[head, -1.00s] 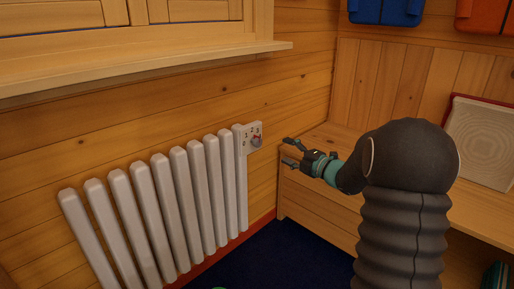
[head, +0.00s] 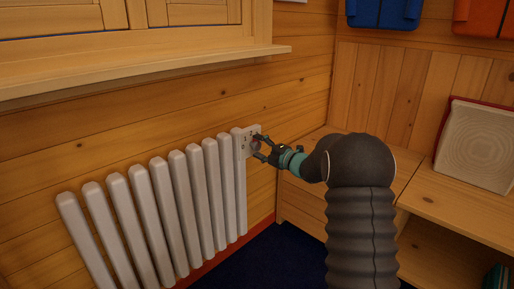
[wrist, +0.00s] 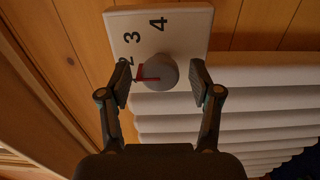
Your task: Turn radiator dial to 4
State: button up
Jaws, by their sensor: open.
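The radiator dial (wrist: 160,73) is a grey round knob with a red pointer (wrist: 144,74) on a white plate (wrist: 190,22). In the wrist view the plate shows the numbers 2, 3 and 4, and the pointer lies near the 2. The dial also shows in the head view (head: 255,146), at the radiator's upper right end, partly covered by my gripper. My gripper (wrist: 160,82) is open, with one finger on each side of the dial. I cannot tell whether either finger touches it. The gripper also shows in the head view (head: 259,147).
The white ribbed radiator (head: 183,205) stands along the log wall, left of the dial. A window sill (head: 150,68) juts out above it. A wooden bench (head: 430,205) with a framed panel (head: 478,145) is at right. Dark blue floor (head: 270,255) lies below.

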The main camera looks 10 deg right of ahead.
jog(key=shift+w+a, duration=0.4)
jog(key=shift+w, duration=0.15)
jog(key=c, duration=1.2)
jog(key=shift+o, duration=0.2)
